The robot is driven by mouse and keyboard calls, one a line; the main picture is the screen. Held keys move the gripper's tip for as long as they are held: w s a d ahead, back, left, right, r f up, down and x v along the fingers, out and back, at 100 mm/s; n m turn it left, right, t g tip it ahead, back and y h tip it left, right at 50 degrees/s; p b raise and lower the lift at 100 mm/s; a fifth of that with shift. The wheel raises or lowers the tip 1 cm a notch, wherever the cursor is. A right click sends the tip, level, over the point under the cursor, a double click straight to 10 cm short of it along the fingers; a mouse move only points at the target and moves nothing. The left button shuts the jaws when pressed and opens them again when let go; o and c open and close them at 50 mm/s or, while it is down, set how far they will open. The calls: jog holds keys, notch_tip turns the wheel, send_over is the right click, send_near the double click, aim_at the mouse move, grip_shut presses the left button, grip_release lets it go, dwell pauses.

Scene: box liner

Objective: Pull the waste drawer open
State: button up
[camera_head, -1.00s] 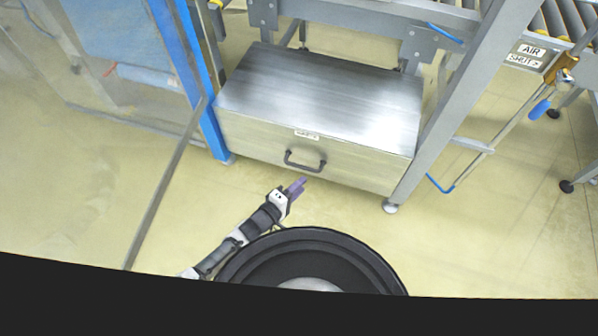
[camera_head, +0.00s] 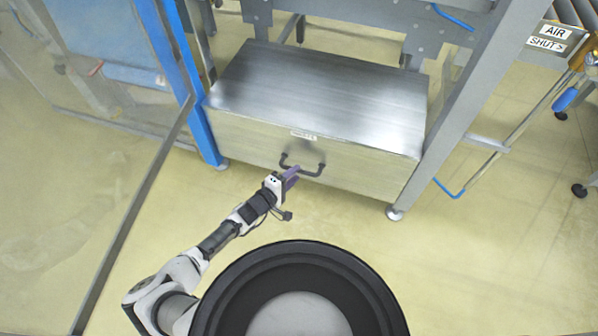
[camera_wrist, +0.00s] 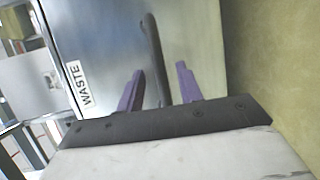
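The waste drawer (camera_head: 250,139) is a brushed-metal box front low under the metal frame, with a dark bar handle (camera_head: 313,172) and a small label. It looks shut. In the wrist view the drawer front (camera_wrist: 100,40) carries a label reading WASTE (camera_wrist: 77,83). My gripper (camera_head: 292,173) is at the left part of the handle. In the wrist view my gripper (camera_wrist: 160,85) has its two purple fingers apart, and the handle (camera_wrist: 152,45) runs down between them. A gap shows on each side of the handle, so the fingers are not closed on it.
A blue post (camera_head: 196,110) stands left of the drawer, with a clear panel beside it. The floor (camera_head: 470,270) in front is clear.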

jog(key=shift+x, duration=1.7)
grip_shut()
